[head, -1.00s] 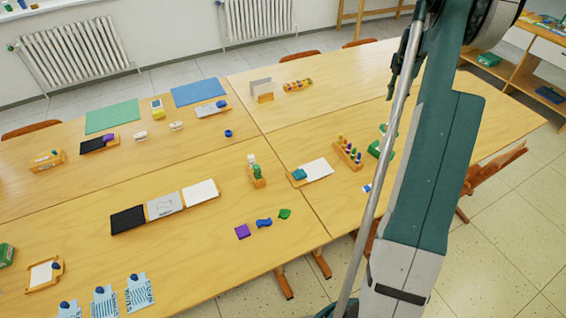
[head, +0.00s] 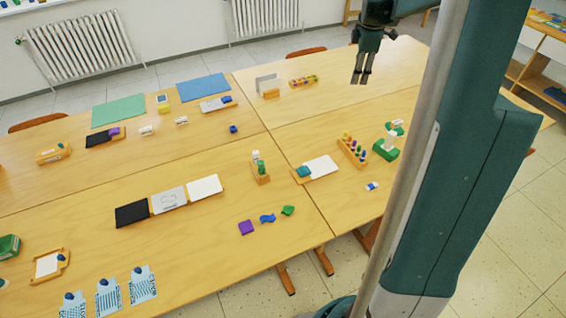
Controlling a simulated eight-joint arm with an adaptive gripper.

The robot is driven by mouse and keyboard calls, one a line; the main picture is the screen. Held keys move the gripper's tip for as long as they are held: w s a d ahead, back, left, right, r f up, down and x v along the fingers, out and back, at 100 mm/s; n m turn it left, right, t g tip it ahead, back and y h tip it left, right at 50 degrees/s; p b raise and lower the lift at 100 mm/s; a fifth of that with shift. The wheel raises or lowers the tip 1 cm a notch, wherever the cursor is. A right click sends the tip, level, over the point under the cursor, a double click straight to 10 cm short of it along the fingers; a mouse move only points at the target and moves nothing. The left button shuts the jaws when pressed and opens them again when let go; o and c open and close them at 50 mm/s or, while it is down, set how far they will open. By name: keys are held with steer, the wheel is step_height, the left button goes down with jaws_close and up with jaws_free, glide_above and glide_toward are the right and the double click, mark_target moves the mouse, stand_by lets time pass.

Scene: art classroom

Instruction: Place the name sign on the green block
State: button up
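My gripper (head: 361,78) hangs above the far right table, its fingers pointing down with a narrow gap between them and nothing visible in it. A green block-like piece (head: 380,153) stands on the right table with a white piece (head: 390,141) on or just behind it; I cannot tell which. Small white sign-like pieces stand on the far left table, one at left (head: 146,130) and another to its right (head: 181,121). Another small white piece (head: 397,124) is behind the green one. No lettering is readable, so I cannot tell which is the name sign.
A wooden rack with coloured knobs (head: 352,150) stands left of the green piece. A small white and blue item (head: 371,186) lies in front. A white board (head: 320,167) lies farther left. My arm covers the right side. The far right tabletop (head: 330,105) has free room.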

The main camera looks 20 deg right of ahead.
steer(key=s+a+r+m+t, duration=0.1)
steer(key=s+a+r+m, duration=0.2)
steer(key=a, duration=0.6)
steer(key=s+a+r+m+t, duration=0.15)
steer(key=s+a, duration=0.25)
steer(key=a, duration=0.5)
steer(key=s+a+r+m, duration=0.1)
steer(key=s+a+r, duration=0.25)
steer(key=a, duration=0.45)
steer(key=s+a+f+m+t, duration=0.1)
steer(key=s+a+f+m, duration=0.2)
steer(key=s+a, duration=0.6)
steer(key=s+a+f+m+t+y, duration=0.1)
steer(key=s+a+f+m+t, duration=0.1)
steer(key=s+a, duration=0.8)
steer(key=shift+s+a+f+m, duration=0.15)
steer(key=shift+a+f+m, duration=0.1)
steer(key=shift+f+m, duration=0.65)
steer(key=shift+r, duration=0.1)
